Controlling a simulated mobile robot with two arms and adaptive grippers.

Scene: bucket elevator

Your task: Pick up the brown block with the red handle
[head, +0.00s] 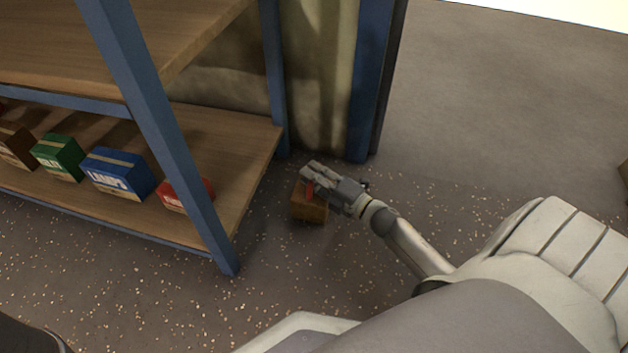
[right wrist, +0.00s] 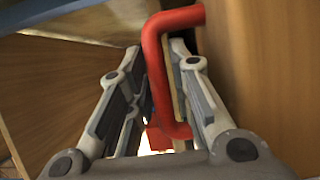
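The brown block (head: 309,205) is low over or on the floor beside the shelf's right end; I cannot tell whether it touches the floor. Its red handle (head: 309,188) faces my right gripper (head: 318,174). In the right wrist view the block (right wrist: 265,80) fills the right side. The red handle (right wrist: 155,60) stands between the fingers of my right gripper (right wrist: 156,60). One finger passes between handle and block, the other is on the handle's outer side. The fingers look apart, with a small gap at the handle. My left gripper is not in view.
A blue-framed shelf (head: 225,235) with wooden boards stands at left. Its lower board holds a red box (head: 183,194), a blue box (head: 117,173), a green box (head: 58,156) and a brown box (head: 15,147). A blue post (head: 368,90) stands behind the block. Open floor lies to the right.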

